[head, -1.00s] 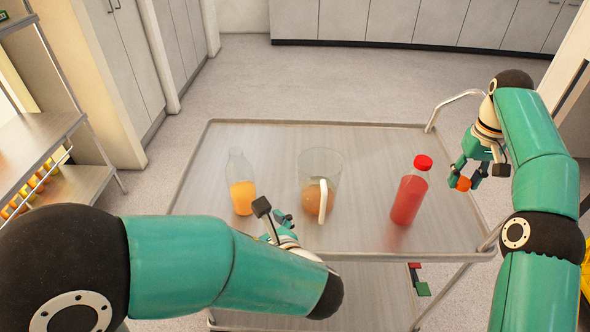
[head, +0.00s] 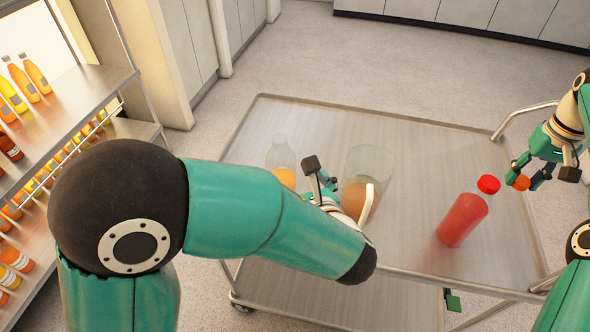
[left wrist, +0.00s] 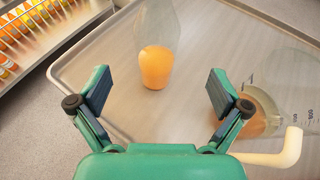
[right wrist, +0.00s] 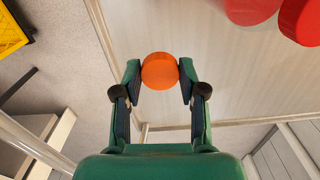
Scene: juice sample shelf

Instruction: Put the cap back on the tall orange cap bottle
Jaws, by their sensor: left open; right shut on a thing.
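The clear bottle (head: 282,165), open at the top and part-filled with orange juice, stands upright on the cart's left side, partly hidden by my left gripper. It also shows in the left wrist view (left wrist: 156,66), ahead of and between the fingers, not touching them. My left gripper (head: 322,178) is open and empty, between the bottle and the jug; its fingers also show in the left wrist view (left wrist: 157,92). My right gripper (head: 532,175) is shut on the orange cap (head: 521,182), past the cart's right side. The cap sits between the fingertips in the right wrist view (right wrist: 160,71).
A clear jug (head: 369,170) with orange-brown liquid and a pale handle stands right of the bottle. A red bottle (head: 462,218) with a red cap stands at the cart's right. The cart top (head: 425,160) is clear between them. A shelf of juice bottles (head: 90,95) stands at left.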

